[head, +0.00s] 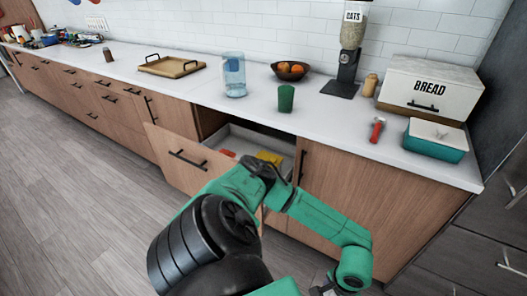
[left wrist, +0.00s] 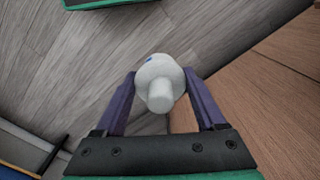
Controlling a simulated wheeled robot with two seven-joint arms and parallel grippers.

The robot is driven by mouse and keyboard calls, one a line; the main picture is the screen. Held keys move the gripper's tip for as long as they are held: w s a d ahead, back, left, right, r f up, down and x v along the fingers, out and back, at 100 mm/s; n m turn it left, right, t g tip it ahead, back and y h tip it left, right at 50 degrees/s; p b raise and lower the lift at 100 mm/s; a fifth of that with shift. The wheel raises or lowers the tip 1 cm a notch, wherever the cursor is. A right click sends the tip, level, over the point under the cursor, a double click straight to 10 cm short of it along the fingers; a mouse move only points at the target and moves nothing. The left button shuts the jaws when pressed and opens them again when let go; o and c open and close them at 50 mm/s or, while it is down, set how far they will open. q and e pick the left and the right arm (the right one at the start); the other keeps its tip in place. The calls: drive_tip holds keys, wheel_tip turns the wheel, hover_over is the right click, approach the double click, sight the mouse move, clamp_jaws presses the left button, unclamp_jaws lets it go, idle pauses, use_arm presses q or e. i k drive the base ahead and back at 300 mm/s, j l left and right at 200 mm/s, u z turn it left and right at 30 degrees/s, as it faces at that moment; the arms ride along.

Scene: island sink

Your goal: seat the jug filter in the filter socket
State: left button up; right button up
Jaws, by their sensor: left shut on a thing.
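The jug filter (left wrist: 160,90) is a white rounded piece with a narrower stub toward the camera and a small blue mark. My left gripper (left wrist: 159,74) is shut on it, with one purple finger on either side. The filter is in front of the wood cabinet, above the floor. In the head view the left arm bends down before the cabinet and the filter cannot be made out. A clear bluish jug (head: 234,78) stands upright on the counter; the filter socket inside it cannot be made out clearly. My right gripper is not in view.
An open drawer (head: 178,158) juts from the cabinet below the jug, with yellow and red items inside. A green cup (head: 286,98), fruit bowl (head: 290,77), wooden tray (head: 172,67) and cereal dispenser (head: 352,45) stand around the jug. The counter (head: 205,88) left of the jug is clear.

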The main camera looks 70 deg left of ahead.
sight(233, 70)
drive_tip(key=k+j, duration=0.15)
drive_tip(key=j, duration=0.2)
drive_tip(key=k+j, duration=0.15)
drive_tip(key=j, duration=0.25)
drive_tip(key=k+j, duration=0.15)
drive_tip(key=j, duration=0.2)
drive_tip(key=k+j, duration=0.2)
drive_tip(key=j, duration=0.15)
drive_tip(key=k+j, duration=0.15)
drive_tip(key=j, duration=0.2)
drive_tip(key=k+j, duration=0.15)
drive_tip(key=j, duration=0.25)
drive_tip(key=k+j, duration=0.15)
drive_tip(key=j, duration=0.2)
